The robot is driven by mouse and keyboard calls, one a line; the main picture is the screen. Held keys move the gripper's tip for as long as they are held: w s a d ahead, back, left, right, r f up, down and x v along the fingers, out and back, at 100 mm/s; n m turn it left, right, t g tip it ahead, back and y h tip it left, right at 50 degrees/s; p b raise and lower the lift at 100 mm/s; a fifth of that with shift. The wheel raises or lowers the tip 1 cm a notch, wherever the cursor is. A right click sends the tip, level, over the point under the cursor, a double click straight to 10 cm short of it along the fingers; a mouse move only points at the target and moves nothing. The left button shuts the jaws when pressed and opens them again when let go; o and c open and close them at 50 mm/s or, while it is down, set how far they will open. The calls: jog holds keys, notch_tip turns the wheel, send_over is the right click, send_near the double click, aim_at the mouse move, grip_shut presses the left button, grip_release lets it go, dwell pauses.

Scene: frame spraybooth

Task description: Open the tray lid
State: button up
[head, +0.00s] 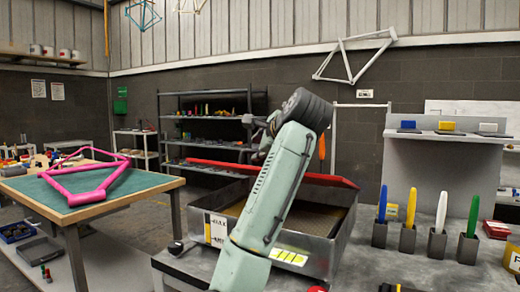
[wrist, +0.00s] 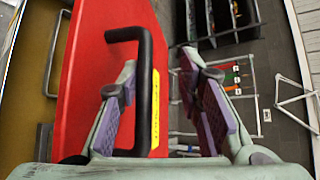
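The tray lid (head: 280,172) is a red panel seen nearly edge-on in the head view, raised over the metal tray (head: 322,258). Part of the tray's brownish inside shows beneath it. In the wrist view the red lid (wrist: 90,75) fills the left half, with a black bar handle (wrist: 146,95) and a yellow label strip. My gripper (wrist: 158,65) is open; its fingers appear on either side of the handle's long bar, with a gap visible on the right. Contact on the left cannot be told. In the head view my arm hides the gripper's fingertips and part of the lid.
A bench (head: 90,194) with a pink frame stands left. A dark shelf rack (head: 205,92) stands behind. Several coloured upright pieces in dark holders, including a green one (head: 473,217), stand on the right of the counter. A grey shelf unit (head: 440,165) is behind them.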

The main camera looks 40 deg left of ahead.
jog(key=shift+b+v, duration=0.5)
jog(key=shift+v, duration=4.4)
jog(key=b+v, duration=0.2)
jog(key=b, duration=0.3)
jog(key=shift+s+d+f, duration=0.1)
jog(key=shift+s, duration=0.1)
